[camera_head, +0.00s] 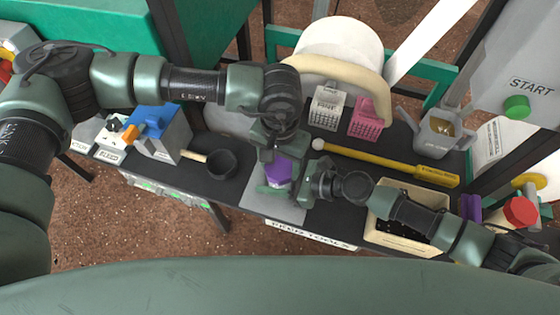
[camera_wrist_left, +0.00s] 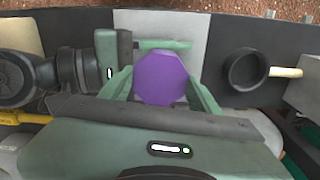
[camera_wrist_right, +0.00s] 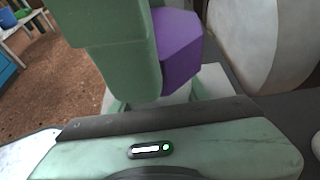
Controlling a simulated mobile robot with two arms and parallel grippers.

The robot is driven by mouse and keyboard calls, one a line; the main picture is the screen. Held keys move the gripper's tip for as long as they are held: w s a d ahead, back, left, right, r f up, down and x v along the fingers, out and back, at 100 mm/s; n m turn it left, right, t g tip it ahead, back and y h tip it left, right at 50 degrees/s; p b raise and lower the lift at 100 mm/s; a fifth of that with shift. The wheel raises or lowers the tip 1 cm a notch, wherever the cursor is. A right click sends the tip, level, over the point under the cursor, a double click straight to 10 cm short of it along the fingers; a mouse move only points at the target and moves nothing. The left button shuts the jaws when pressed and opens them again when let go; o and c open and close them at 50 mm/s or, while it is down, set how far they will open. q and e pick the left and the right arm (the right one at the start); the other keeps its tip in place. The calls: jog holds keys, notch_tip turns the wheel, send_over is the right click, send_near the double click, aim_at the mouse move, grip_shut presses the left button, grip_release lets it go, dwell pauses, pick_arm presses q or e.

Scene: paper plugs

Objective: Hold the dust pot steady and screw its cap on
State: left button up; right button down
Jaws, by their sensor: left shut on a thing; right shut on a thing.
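The purple, many-sided cap (camera_head: 278,171) is at the front middle of the bench, above a light grey mat (camera_head: 262,205). My left gripper (camera_head: 272,160) comes down from above, shut on the cap; the left wrist view shows the cap (camera_wrist_left: 161,79) between its fingers. My right gripper (camera_head: 291,187) reaches in from the right, low beside the cap, shut on the dust pot. The pot's body is hidden by fingers and cap. In the right wrist view, a green left finger covers part of the cap (camera_wrist_right: 178,48). I cannot tell how far the cap is seated.
White (camera_head: 327,106) and pink (camera_head: 369,117) holders stand behind. The bench's front edge is close.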

aim_at(280, 178)
pick_arm(q)
jog(key=m, duration=0.2)
jog(key=shift+m, duration=0.4)
jog(key=o, duration=1.4)
notch_tip(280, 178, up, 12)
jog(key=shift+r, duration=0.1)
pick_arm(e)
jog(key=c, duration=0.6)
grip_release()
jog(key=shift+c, duration=0.2)
pick_arm(q)
jog(key=shift+r+p, duration=0.35)
jog(key=shift+p, duration=0.15)
pick_arm(e)
jog(key=v, duration=0.7)
jog(key=shift+s+d+r, duration=0.1)
jog(key=shift+d, duration=0.3)
